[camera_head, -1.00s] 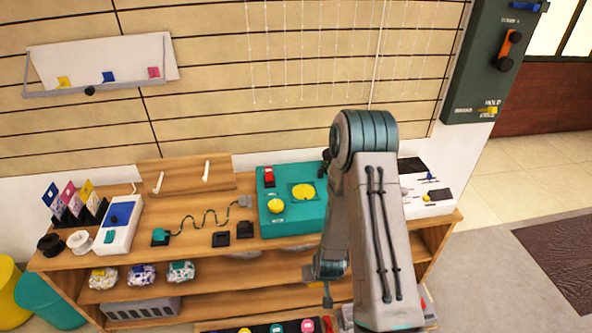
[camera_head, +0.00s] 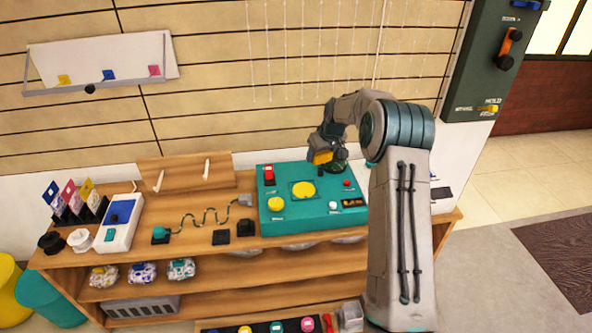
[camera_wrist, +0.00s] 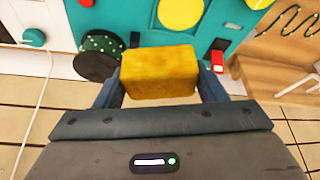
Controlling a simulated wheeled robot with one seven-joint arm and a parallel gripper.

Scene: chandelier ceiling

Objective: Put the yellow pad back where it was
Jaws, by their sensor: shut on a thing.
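The yellow pad (camera_head: 322,157) is a small yellow block held in my gripper (camera_head: 326,146), above the back right of the teal panel box. In the wrist view the pad (camera_wrist: 160,74) sits between the two fingers of my gripper (camera_wrist: 160,86), which are shut on it. The fingertips are partly hidden behind the pad. The teal panel box (camera_head: 272,220) carries a red switch, a yellow round button and a yellow disc. The pad is apart from the box top.
A dark green dotted round thing (camera_wrist: 99,55) is near the pad. The wooden shelf unit (camera_head: 190,252) also holds a white device with a blue top (camera_head: 121,222) and a wavy wire track (camera_head: 200,220). A slatted wall (camera_head: 220,120) stands behind.

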